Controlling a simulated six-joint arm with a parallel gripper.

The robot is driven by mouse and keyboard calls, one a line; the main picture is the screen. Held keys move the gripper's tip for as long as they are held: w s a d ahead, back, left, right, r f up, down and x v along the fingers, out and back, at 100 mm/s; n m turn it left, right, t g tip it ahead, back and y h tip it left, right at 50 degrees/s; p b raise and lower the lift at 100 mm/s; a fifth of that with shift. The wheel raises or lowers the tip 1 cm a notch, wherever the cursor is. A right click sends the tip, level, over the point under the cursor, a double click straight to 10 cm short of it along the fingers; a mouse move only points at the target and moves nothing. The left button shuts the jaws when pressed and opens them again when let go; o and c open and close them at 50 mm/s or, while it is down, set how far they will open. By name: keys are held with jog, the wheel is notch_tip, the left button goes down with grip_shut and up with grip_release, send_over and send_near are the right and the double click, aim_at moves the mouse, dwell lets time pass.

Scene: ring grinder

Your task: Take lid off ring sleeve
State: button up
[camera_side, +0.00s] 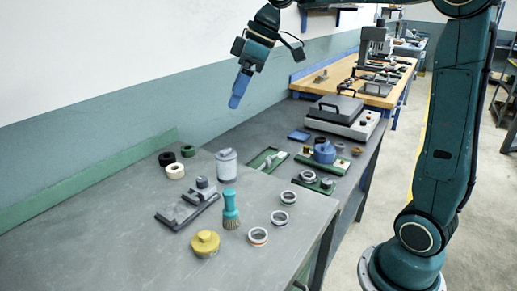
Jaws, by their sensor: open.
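A pale grey upright cylinder (226,167) with a flat cap on top (226,154) stands near the back of the grey bench; it looks like the ring sleeve with its lid on. My gripper (236,102) hangs in the air above the cylinder, pointing down and slightly left, clear of it. Its blue fingers overlap from this side, so the gap between them is hard to see. It is open, and nothing shows between the fingers.
Black, green and white rings (174,171) lie left of the cylinder. A dark fixture (188,207), teal brush (230,208), yellow knobbed piece (206,243) and several loose rings (280,218) stand in front. Green trays (267,160) lie to the right. The bench's front left is clear.

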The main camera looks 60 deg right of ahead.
jog(key=w+d+f+n+g, duration=0.1)
jog(key=w+d+f+n, duration=0.2)
jog(key=w+d+f, duration=0.2)
jog(key=w+d+f+n+g, duration=0.1)
jog(key=w+d+f+n, duration=0.2)
jog(key=w+d+f, duration=0.3)
jog(key=d, duration=0.4)
jog(key=shift+d+f+n+y, duration=0.15)
jog(key=shift+d+n+y, duration=0.15)
jog(key=shift+d+y, duration=0.1)
jog(key=shift+w+a+f, duration=0.1)
jog(key=shift+a, duration=0.05)
send_over(228, 149)
jog(key=d, duration=0.2)
jog(key=shift+s+d+f, duration=0.1)
jog(key=shift+s+f, duration=0.1)
jog(key=shift+f, duration=1.75)
jog(key=shift+s+f, duration=0.15)
jog(key=shift+f, duration=1.75)
jog(key=shift+x, duration=2.6)
